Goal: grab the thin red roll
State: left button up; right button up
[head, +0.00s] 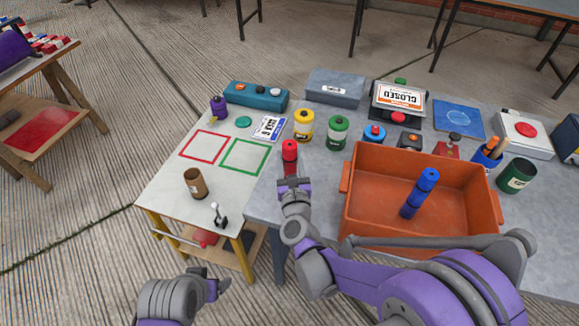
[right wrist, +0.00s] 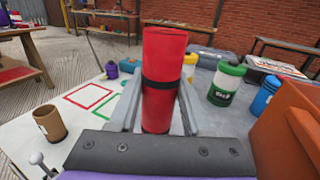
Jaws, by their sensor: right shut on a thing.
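The thin red roll (head: 290,153) stands upright near the left edge of the grey table, and has a dark band around its middle. In the right wrist view the red roll (right wrist: 163,75) stands between my two fingers. My right gripper (head: 293,184) is shut on it, with a finger on each side of its lower part.
An orange crate (head: 348,215) with a blue roll (head: 419,194) in it stands right of my right gripper. A yellow can (head: 303,125) and a green can (head: 338,132) stand behind the roll. A brown cup (head: 195,183) stands on the white table (head: 165,190).

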grip_shut()
